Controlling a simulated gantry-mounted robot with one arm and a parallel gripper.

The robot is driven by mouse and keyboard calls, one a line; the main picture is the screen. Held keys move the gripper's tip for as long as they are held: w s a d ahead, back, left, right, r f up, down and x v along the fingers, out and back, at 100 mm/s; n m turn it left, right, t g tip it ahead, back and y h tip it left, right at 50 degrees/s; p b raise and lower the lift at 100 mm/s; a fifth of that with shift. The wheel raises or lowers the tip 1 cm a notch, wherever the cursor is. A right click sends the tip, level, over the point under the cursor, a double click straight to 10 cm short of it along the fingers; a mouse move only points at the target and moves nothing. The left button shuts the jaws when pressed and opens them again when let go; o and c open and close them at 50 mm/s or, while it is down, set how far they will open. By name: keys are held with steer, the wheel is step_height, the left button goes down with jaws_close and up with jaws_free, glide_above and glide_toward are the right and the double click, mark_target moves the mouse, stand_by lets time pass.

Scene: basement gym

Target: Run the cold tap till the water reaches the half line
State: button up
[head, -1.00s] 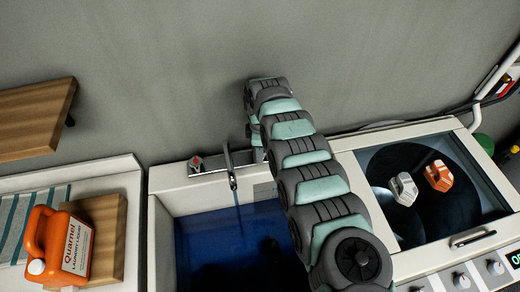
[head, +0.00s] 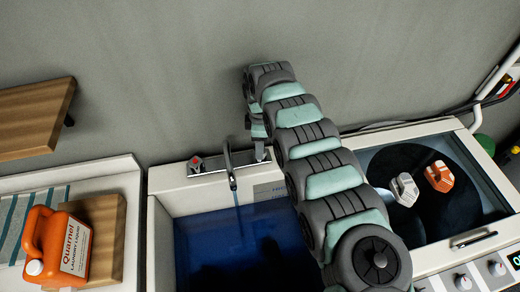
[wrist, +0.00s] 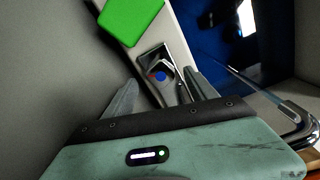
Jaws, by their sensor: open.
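The cold tap (wrist: 160,75), a small knob with a blue mark, sits on its metal plate in the wrist view. My gripper (wrist: 159,84) is open, its two fingers on either side of the tap in that view; contact cannot be told. In the head view the spout (head: 229,165) stands over the sink (head: 158,222), and a thin stream seems to fall from it. Blue water (head: 205,240) lies in the basin, below a pale marking (head: 268,190) on the back wall that is too small to read. My arm hides the basin's right side.
A red-marked tap (head: 196,164) is left of the spout. A wooden shelf (head: 35,115) juts from the wall. A lidded washer (head: 460,240) is on the right. A green item (wrist: 132,20) lies near the tap.

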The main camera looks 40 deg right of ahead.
step_height(320, 180, up, 7)
steer(key=b, duration=0.1)
steer(key=shift+f, duration=0.2)
stand_by(0.5)
